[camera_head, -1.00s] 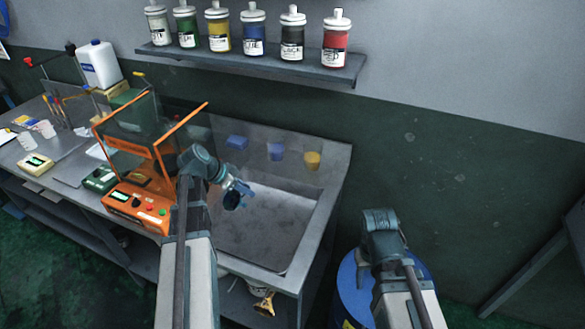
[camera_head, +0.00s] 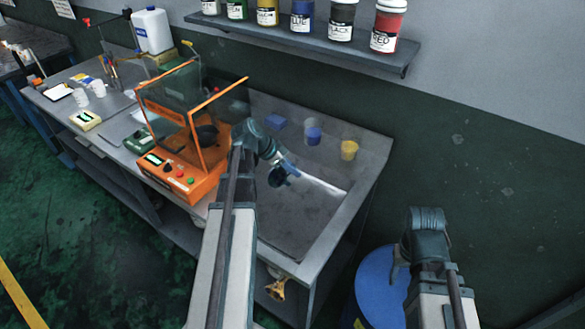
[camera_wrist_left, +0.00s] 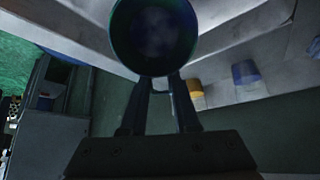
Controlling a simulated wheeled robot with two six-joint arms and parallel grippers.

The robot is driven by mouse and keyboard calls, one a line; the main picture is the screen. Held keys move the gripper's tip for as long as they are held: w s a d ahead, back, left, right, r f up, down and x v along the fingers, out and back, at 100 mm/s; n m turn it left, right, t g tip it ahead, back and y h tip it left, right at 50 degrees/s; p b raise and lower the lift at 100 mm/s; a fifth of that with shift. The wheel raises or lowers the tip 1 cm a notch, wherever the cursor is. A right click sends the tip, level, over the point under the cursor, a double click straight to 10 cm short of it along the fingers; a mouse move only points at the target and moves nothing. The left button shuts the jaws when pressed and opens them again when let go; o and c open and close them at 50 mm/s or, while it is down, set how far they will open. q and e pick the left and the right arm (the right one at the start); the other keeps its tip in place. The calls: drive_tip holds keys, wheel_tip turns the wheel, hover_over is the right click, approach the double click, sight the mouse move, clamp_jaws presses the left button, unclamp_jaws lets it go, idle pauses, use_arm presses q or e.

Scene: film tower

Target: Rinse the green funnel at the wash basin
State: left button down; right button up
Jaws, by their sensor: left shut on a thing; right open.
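My left gripper (camera_head: 284,172) hangs over the wash basin (camera_head: 347,212) in the head view. In the left wrist view its two fingers (camera_wrist_left: 163,82) are shut on the green funnel (camera_wrist_left: 153,38), whose dark round mouth faces the camera. In the head view the funnel is too small and dark to make out clearly. I cannot tell whether any water runs in the basin. My right gripper (camera_head: 400,265) is open, above a blue drum right of the basin; its fingers are only partly visible.
An orange machine with clear panels (camera_head: 180,175) stands just left of the basin. A shelf (camera_head: 300,38) of labelled bottles hangs above. The blue drum (camera_head: 375,285) stands to the right.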

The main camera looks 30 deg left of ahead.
wheel_tip(320, 180, down, 12)
drive_tip(key=b, duration=1.1)
drive_tip(key=shift+r, duration=0.2)
idle(1.8)
wheel_tip(320, 180, up, 13)
drive_tip(key=p, duration=1.2)
drive_tip(key=shift+f+p, duration=0.2)
drive_tip(key=shift+p, duration=0.15)
idle(1.7)
wheel_tip(320, 180, up, 4)
drive_tip(key=p, duration=0.4)
